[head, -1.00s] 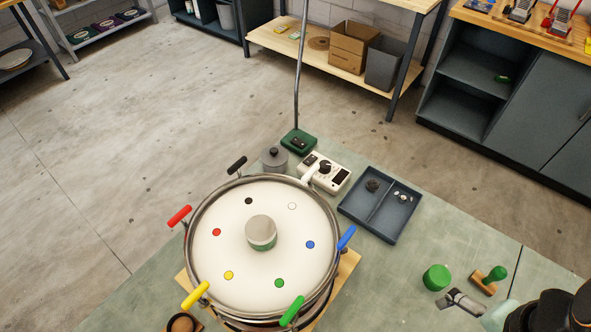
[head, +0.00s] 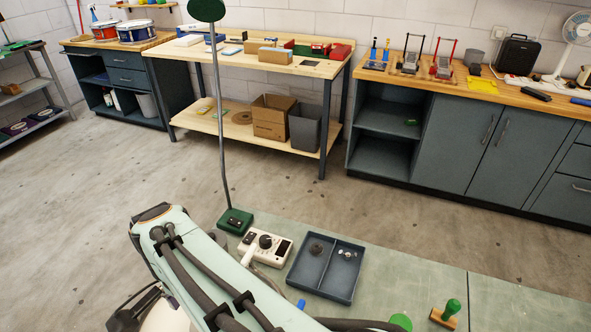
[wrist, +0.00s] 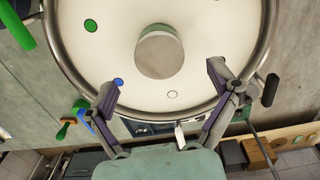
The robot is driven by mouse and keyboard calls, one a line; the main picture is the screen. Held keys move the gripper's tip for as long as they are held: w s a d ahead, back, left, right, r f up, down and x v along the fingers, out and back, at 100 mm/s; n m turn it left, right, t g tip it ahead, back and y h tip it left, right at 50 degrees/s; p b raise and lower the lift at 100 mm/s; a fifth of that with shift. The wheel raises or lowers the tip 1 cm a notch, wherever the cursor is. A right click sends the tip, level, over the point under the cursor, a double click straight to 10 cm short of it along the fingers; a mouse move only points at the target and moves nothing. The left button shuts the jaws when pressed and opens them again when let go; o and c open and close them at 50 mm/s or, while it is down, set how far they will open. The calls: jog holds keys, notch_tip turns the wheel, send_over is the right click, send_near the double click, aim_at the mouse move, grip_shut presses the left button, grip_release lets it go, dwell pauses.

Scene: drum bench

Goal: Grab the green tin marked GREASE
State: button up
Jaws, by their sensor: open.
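A round tin (wrist: 160,52) with a pale grey top and a green band on its side stands in the middle of the white drum head (wrist: 210,40) in the wrist view. No lettering on it is readable. My gripper (wrist: 162,82) is open and empty above the drum, one finger to each side of the tin's line, with the tin just beyond the fingertips. In the head view my arm hides the tin and most of the drum. A plain green round thing (head: 400,321) shows partly at the bottom edge of the head view.
Coloured handles stick out around the drum rim, including a green one (wrist: 16,25) and a black one (wrist: 270,90). On the bench are a stamp (head: 446,315), a divided tray (head: 327,268), a white device (head: 265,246) and a green-based pole (head: 235,221).

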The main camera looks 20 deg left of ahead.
notch_tip(320, 180, down, 4)
jog(key=shift+f, duration=0.15)
jog(key=c, duration=1.3)
